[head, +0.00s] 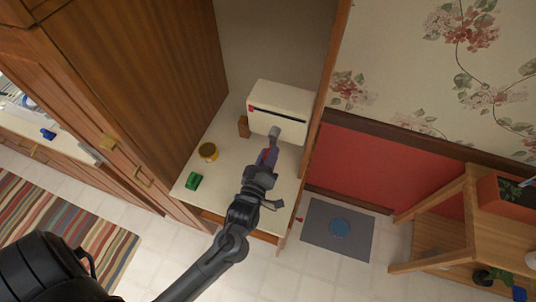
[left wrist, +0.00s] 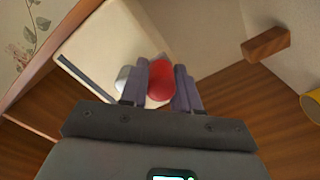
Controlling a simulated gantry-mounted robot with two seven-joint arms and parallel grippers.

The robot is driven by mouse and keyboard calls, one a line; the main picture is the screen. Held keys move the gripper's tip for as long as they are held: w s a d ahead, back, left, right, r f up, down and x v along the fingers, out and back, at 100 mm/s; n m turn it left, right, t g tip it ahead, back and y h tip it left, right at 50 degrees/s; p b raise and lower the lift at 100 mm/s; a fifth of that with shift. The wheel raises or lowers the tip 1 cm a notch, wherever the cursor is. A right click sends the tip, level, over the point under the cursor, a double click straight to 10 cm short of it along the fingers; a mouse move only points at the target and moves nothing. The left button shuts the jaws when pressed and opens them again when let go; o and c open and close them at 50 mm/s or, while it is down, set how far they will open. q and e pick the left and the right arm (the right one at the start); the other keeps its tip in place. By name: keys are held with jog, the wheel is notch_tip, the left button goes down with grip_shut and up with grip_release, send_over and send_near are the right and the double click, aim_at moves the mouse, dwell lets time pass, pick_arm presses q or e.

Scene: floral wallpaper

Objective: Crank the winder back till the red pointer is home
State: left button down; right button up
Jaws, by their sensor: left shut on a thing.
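The winder is a cream box (head: 287,99) at the back of the cabinet shelf, with a dark slot along its front. A small red pointer (head: 250,108) shows at the slot's left end. A grey crank (head: 275,132) sticks out from the front. My left gripper (head: 268,156) is at the crank, with its fingers shut on the red knob. In the left wrist view the red knob (left wrist: 160,82) sits between both fingers, with the box (left wrist: 108,48) behind and part of the grey crank (left wrist: 122,79) beside it. My right gripper does not show.
On the shelf left of the winder are a brown block (head: 243,127), a yellow round container (head: 208,152) and a green block (head: 193,181). Wooden cabinet walls (head: 150,60) stand close on both sides. A wooden stand (head: 445,215) is at the right.

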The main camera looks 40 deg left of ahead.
pick_arm(q)
jog(key=c, duration=0.8)
grip_release()
jog(key=shift+r, duration=0.1)
jog(key=shift+s+d, duration=0.2)
jog(key=shift+s, duration=0.2)
jog(key=b+v, duration=0.1)
jog(key=v, duration=0.9)
jog(key=shift+b, duration=0.35)
